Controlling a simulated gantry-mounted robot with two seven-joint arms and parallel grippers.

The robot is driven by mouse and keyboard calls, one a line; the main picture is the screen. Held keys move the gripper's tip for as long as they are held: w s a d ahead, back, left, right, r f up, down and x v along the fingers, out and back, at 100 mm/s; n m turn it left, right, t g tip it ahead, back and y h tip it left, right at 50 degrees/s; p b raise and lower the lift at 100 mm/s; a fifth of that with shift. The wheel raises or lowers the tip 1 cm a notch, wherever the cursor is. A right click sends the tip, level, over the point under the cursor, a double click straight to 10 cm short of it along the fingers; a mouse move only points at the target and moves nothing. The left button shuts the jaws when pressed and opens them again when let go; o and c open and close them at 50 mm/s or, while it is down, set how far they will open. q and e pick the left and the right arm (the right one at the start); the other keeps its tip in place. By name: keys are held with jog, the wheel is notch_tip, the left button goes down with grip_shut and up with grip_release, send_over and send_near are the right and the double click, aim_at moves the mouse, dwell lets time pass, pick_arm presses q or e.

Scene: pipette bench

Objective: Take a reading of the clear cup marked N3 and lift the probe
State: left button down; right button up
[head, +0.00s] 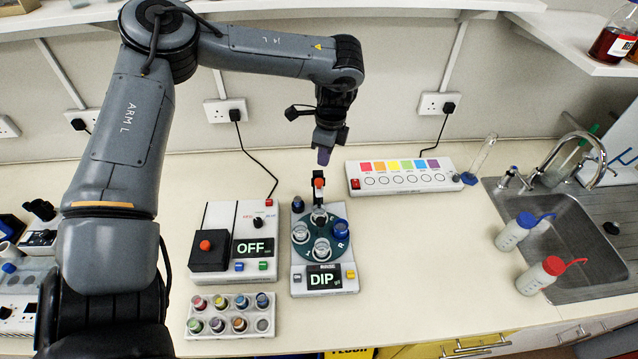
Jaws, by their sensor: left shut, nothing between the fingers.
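The probe device (298,284) stands mid-counter, its display (324,279) reading DIP. Its dark green turntable (306,232) carries clear cups and a blue-topped one; I cannot read any N3 mark. One clear cup (322,249) is at the front and another (300,233) at the left. A third clear cup (319,217) is at the back, under the black probe head (319,198) with its orange-red top (319,183). Whether the probe tip is inside that cup is too small to tell. My left gripper (324,157) is shut and empty, pointing down above and behind the probe. My right gripper is out of view.
A box reading OFF (222,217) stands left of the device. A rack of coloured vials (232,329) is in front of it. A strip with coloured squares (396,190) lies behind right. Counter right of the device is clear.

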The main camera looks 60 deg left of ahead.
aim_at(320, 181)
pick_arm(q)
jog(key=shift+f, duration=0.1)
jog(key=shift+s+a+f+b, duration=0.1)
jog(key=shift+f+b, duration=0.65)
jog(key=shift+f, duration=0.4)
jog(key=shift+s+a+f+b, duration=0.15)
jog(key=shift+f+b, duration=0.9)
jog(key=shift+f, duration=1.2)
jog(key=shift+f, duration=0.1)
